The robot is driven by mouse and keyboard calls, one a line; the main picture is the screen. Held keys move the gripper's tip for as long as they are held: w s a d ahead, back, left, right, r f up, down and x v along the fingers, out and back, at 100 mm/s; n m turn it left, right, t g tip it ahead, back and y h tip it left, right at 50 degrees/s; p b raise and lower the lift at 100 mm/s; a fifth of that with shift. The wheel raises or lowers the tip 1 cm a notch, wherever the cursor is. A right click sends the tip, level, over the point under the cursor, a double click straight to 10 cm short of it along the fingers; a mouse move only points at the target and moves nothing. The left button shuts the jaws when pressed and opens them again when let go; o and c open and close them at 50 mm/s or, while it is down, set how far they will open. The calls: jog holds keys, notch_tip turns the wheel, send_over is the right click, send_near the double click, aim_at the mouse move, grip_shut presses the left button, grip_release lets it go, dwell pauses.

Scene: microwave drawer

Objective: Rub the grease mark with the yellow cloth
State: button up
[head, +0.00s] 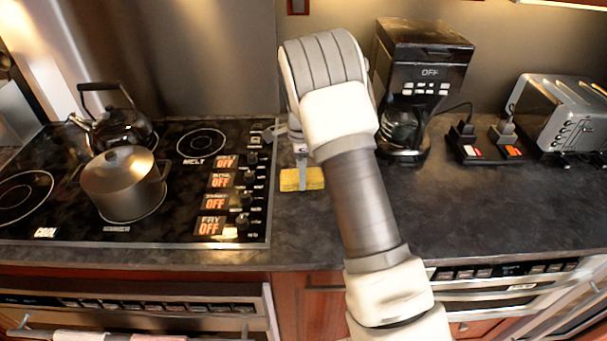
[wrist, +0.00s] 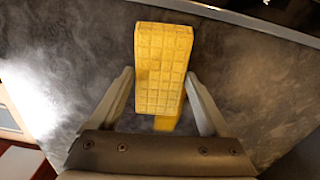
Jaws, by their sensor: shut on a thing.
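The yellow cloth (head: 311,180) shows as a thick rectangular pad with a grid pattern, on or just above the dark counter right of the stove. In the wrist view the cloth (wrist: 163,60) lies between the two fingers of my gripper (wrist: 162,80), which is shut on it. A smaller yellow patch (wrist: 167,124) shows below the pad, nearer the palm; I cannot tell what it is. In the head view my gripper (head: 301,172) is mostly hidden behind my arm. I cannot make out a grease mark in either view.
A stove (head: 190,225) with a lidded pot (head: 123,186) and a black kettle (head: 117,125) stands at left. A coffee maker (head: 420,85), a power strip (head: 485,145) and a toaster (head: 563,115) stand at right. The front right counter (head: 480,210) is clear.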

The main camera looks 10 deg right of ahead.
jog(key=shift+w+d, duration=0.2)
jog(key=shift+w, duration=0.25)
jog(key=shift+d, duration=0.45)
jog(key=shift+s+d+f+b, duration=0.1)
jog(key=shift+s+d, duration=0.15)
jog(key=shift+d, duration=1)
jog(key=shift+s+d+b, duration=0.1)
jog(key=shift+s+d, duration=0.2)
jog(key=shift+d, duration=0.9)
jog(key=shift+s+d+f+b, duration=0.1)
jog(key=shift+s+d, duration=0.15)
jog(key=shift+d, duration=1)
